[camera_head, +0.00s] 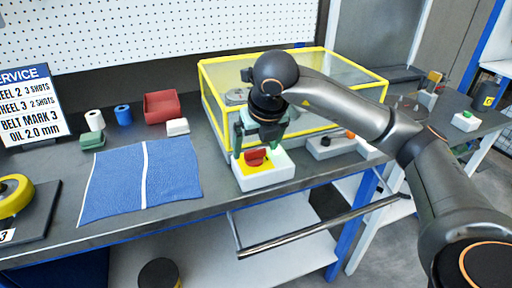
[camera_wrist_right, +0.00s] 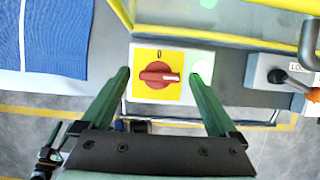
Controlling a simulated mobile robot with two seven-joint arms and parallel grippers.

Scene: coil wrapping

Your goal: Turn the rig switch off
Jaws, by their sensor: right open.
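The rig switch is a red rotary knob (camera_wrist_right: 158,75) on a yellow plate, on a white box (camera_wrist_right: 140,94) with a green lit spot at its right. In the right wrist view the knob's handle lies sideways, its white mark pointing right, with a "0" above it. In the head view the switch box (camera_head: 264,178) stands at the bench's front edge. My right gripper (camera_head: 259,153) is right above it, pointing down. Its green fingers (camera_wrist_right: 163,92) are open, one on each side of the knob, and hold nothing.
A yellow-framed clear enclosure (camera_head: 215,101) stands behind the switch. A rail runs below the bench front.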

